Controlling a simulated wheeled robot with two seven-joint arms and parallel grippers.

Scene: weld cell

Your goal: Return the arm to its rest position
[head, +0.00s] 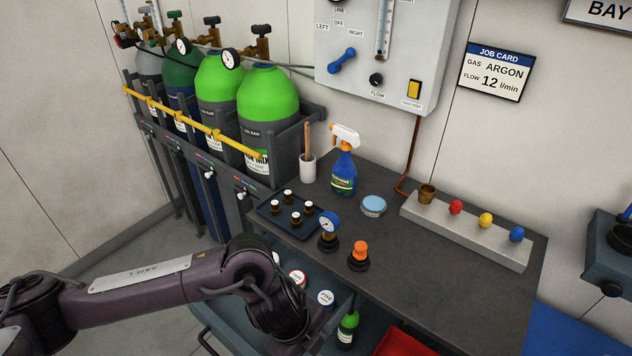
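My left arm, dark purple, reaches in from the left edge and bends downward in front of the grey bench (430,285). Its lower end runs to the bottom edge of the picture, and no fingers show there. My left gripper is out of view, so I cannot see whether it holds anything. My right arm and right gripper do not show.
Gas cylinders (268,95) stand in a rack behind a yellow bar (190,120). The bench holds a spray bottle (344,172), a small-bottle tray (270,211), a gauge (329,224) and an orange-topped fitting (359,254). A lower shelf and red bin (402,343) lie near my arm.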

